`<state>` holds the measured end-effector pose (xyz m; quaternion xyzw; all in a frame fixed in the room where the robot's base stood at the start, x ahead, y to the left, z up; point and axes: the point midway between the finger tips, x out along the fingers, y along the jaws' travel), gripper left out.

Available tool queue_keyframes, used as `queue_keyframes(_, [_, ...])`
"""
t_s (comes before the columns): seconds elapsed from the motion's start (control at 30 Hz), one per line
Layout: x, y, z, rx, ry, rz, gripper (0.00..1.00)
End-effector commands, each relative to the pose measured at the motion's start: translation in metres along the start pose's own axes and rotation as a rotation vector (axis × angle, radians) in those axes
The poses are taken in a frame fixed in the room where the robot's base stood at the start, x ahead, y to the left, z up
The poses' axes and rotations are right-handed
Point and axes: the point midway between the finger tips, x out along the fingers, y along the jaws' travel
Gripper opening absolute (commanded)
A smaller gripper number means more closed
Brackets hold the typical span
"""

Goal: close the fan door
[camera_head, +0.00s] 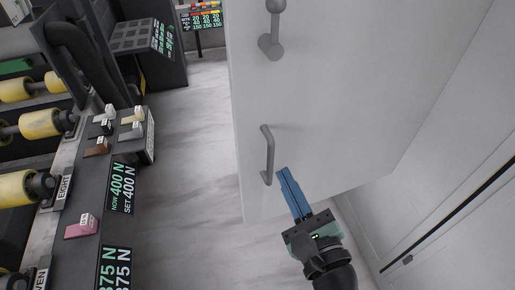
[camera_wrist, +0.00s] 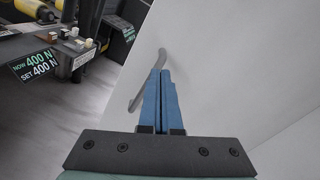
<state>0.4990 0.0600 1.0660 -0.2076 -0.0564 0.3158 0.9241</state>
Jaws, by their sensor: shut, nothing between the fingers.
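A large white door (camera_head: 330,100) stands open at an angle in the middle of the head view. It fills much of the right of the wrist view (camera_wrist: 230,70). A grey bar handle (camera_head: 268,155) is fixed near the door's left edge. A second grey handle (camera_head: 272,35) is higher up. My gripper (camera_head: 283,172) has blue fingers pressed together and empty. Its tips are just right of the lower end of the lower handle. In the wrist view the fingers (camera_wrist: 164,74) cover part of that handle (camera_wrist: 140,95). I cannot tell whether they touch the handle or door.
A roller machine with yellow rollers (camera_head: 40,124) and a dark console with displays (camera_head: 122,190) stands at the left. White wall panels (camera_head: 450,190) with a dark rail are at the right. Grey floor (camera_head: 190,150) is clear between machine and door.

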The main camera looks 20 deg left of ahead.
Motion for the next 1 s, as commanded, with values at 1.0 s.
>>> queue_keyframes(1.0, [0.107, 0.036, -0.021, 0.437, -0.034, 0.049, 0.00])
